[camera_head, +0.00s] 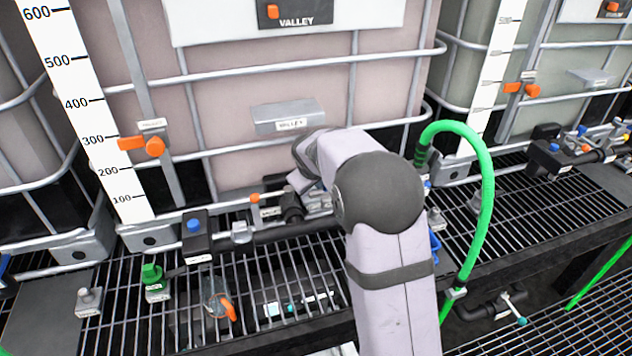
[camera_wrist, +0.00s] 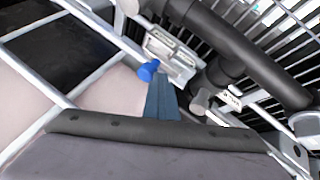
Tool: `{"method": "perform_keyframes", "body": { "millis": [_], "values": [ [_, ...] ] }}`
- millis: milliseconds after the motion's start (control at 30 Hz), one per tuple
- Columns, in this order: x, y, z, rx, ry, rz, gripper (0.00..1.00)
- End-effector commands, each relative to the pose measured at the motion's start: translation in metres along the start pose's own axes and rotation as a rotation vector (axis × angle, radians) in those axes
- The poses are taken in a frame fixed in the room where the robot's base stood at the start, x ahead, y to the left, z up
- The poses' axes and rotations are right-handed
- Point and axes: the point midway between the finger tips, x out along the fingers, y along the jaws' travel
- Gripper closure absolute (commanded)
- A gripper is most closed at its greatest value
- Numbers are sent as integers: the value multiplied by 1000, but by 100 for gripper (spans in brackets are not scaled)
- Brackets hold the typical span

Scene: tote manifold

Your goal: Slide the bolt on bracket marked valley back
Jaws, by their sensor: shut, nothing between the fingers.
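In the wrist view my gripper (camera_wrist: 162,92) is shut, its fingers together and empty. A blue knob (camera_wrist: 148,70) is right beside the fingertips; I cannot tell whether they touch. Behind it is a grey metal bracket (camera_wrist: 172,52) with a pale label too small to read. In the head view my arm hides the fingers and this spot. An orange-knobbed bolt (camera_head: 145,146) sits on a post at the left, with a small label above it. Another orange knob is on the black plate marked VALLEY (camera_head: 300,14) at the top.
A grey ledge marked VALLEY (camera_head: 287,117) is on the pinkish tote (camera_head: 240,85), inside a tube cage. A black pipe (camera_head: 290,230) runs in front, above grating. A green hose (camera_head: 488,190) arches at the right. In the wrist view a dark pipe (camera_wrist: 255,60) is close beside the bracket.

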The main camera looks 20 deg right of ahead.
Motion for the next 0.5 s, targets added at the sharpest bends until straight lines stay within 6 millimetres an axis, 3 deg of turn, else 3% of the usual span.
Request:
{"method": "perform_keyframes", "body": {
  "millis": [233, 500],
  "values": [
    [-16, 4, 1, 2, -4, 5, 100],
    [-60, 2, -1, 0, 0, 3, 100]
  ]
}}
